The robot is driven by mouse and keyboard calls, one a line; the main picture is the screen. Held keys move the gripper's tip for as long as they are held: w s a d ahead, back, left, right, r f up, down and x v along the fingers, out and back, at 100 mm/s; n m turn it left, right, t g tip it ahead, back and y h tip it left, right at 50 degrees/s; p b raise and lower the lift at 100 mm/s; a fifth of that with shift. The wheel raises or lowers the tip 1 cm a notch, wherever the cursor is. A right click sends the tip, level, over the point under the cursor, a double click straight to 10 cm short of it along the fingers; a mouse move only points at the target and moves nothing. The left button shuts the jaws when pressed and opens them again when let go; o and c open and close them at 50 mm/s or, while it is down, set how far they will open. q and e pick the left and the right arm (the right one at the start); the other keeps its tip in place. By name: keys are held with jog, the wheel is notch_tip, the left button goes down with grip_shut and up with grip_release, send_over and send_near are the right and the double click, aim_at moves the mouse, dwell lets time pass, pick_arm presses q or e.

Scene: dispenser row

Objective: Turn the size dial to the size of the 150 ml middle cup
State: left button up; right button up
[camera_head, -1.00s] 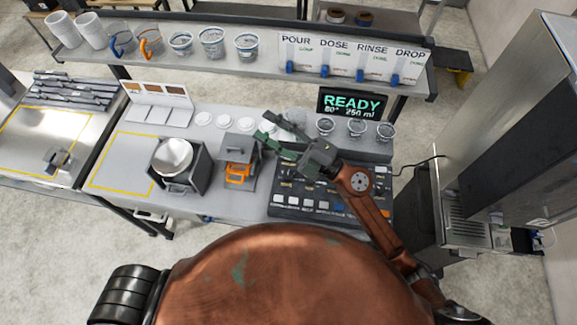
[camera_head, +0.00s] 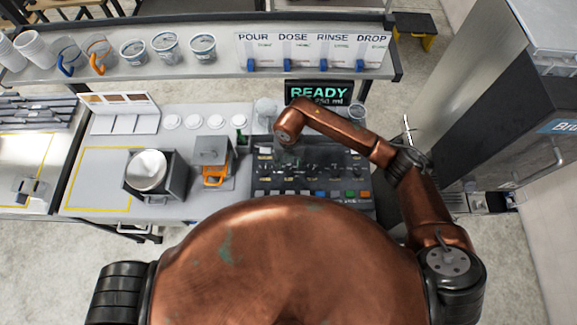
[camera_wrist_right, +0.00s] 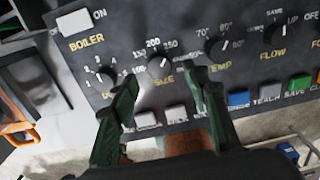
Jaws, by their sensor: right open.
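The size dial (camera_wrist_right: 158,66) is a dark knob with a white pointer mark, above the label SIZE on the black control panel (camera_wrist_right: 90,20). In the wrist view the pointer leans up and right, toward the 250 side of its scale. My right gripper (camera_wrist_right: 157,78) is open, its green fingers on either side of the dial; I cannot tell if they touch it. The display (camera_head: 318,94) reads READY and 250 ml, partly covered. My left gripper is out of view.
The boiler-side dial (camera_wrist_right: 107,73) lies left of the size dial and the TEMP dial (camera_wrist_right: 217,46) right. Coloured buttons (camera_wrist_right: 238,98) line the panel's front. A grey box with an orange handle (camera_head: 214,172) stands left of the panel. A shelf (camera_head: 215,70) runs behind.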

aim_at(289, 170)
jog(key=shift+f+p, duration=0.4)
jog(key=shift+f, duration=1.65)
jog(key=shift+c, duration=0.2)
jog(key=c, duration=1.1)
jog(key=shift+f+n+b, duration=0.1)
jog(key=shift+n+b, duration=0.4)
jog(key=shift+b, duration=0.3)
jog(key=n+b, duration=1.4)
jog(key=b, duration=0.3)
jog(key=shift+a+f, duration=0.1)
jog(key=shift+f, duration=0.05)
jog(key=shift+r+n+b, duration=0.2)
jog(key=shift+n+b, duration=1.2)
jog(key=shift+b, duration=0.1)
jog(key=shift+r, duration=0.1)
